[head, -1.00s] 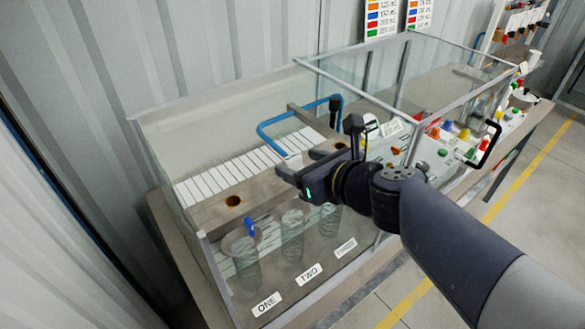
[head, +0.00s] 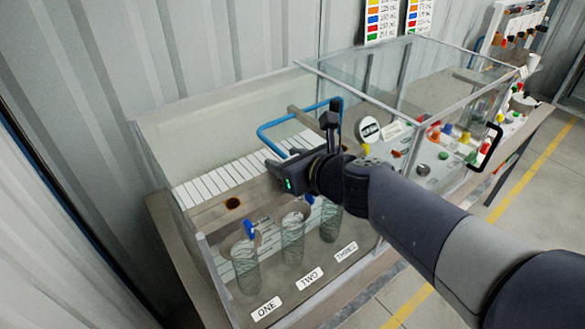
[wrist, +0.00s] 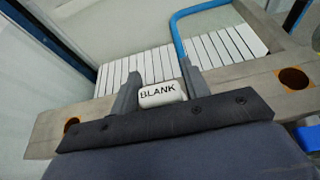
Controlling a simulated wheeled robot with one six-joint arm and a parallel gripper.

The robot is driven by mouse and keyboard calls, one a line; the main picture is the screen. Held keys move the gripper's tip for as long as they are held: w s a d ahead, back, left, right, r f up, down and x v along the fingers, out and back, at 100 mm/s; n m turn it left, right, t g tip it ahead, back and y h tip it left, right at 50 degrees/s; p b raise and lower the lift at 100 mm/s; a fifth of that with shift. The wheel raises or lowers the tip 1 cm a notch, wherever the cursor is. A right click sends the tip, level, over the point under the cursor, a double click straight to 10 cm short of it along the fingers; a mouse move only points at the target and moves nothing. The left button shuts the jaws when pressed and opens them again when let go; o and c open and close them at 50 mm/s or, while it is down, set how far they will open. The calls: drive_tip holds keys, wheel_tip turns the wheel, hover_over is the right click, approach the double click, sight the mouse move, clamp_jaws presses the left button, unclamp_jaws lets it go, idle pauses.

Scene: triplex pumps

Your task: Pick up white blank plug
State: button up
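The white plug marked BLANK (wrist: 162,94) sits between my two fingers in the wrist view, over the middle of the grey beam (wrist: 236,87). Its lower part is hidden behind my gripper's dark crossbar. My gripper (wrist: 160,84) has one finger on each side of the plug, both very close to its sides. I cannot tell whether they press on it. In the head view my gripper (head: 282,168) is low over the beam (head: 212,211) inside the clear tank, and it hides most of the plug.
A blue bent pipe (head: 282,127) arches over white slats (head: 222,178) behind the beam. Open brown holes show in the beam at left (wrist: 72,125) and right (wrist: 293,78). Coloured knobs (head: 447,130) are at right.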

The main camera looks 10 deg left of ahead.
drive_tip(key=c, duration=0.7)
drive_tip(key=shift+o, duration=0.2)
